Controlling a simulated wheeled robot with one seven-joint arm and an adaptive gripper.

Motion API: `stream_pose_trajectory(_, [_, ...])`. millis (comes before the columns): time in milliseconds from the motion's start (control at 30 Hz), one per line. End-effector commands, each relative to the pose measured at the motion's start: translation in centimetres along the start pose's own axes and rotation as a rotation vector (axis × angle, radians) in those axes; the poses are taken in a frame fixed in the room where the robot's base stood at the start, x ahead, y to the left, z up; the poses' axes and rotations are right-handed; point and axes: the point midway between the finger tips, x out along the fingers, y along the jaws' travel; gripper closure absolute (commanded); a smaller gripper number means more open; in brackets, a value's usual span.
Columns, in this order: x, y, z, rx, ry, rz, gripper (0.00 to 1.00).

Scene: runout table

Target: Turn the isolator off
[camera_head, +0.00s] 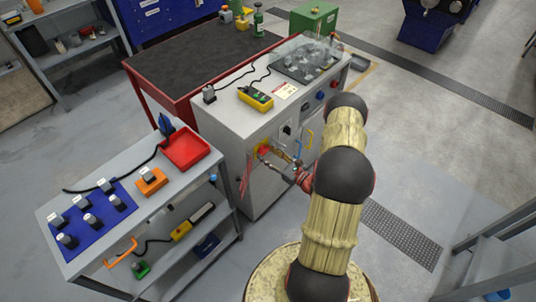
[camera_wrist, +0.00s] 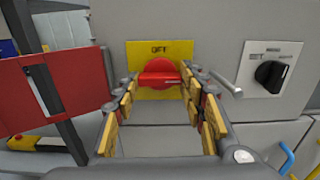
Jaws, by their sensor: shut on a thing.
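The isolator is a red rotary knob (camera_wrist: 160,68) on a yellow plate (camera_wrist: 180,48) on the grey cabinet front. Lettering above the knob seems to read OFF. The knob's grip bar lies about level in the wrist view. My gripper (camera_wrist: 158,76) is shut on the knob, with one finger at each end of the bar.
A black selector switch (camera_wrist: 270,75) sits right of the isolator. A red panel (camera_wrist: 70,82) stands close on the left. Blue (camera_wrist: 287,161) and yellow (camera_wrist: 311,135) handles lie lower right. A grey shelf cart (camera_head: 110,238) stands left of the cabinet.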

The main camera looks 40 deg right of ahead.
Motion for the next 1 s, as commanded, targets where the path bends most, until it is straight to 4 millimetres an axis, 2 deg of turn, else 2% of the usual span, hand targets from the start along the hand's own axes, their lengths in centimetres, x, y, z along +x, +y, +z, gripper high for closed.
stream_pose_trajectory(267, [0.01,-0.06,-0.08,-0.146,0.0,-0.001,0.84])
stream_pose_trajectory(1000, [0.01,-0.08,-0.17,-0.838,0.001,-0.001,0.84])
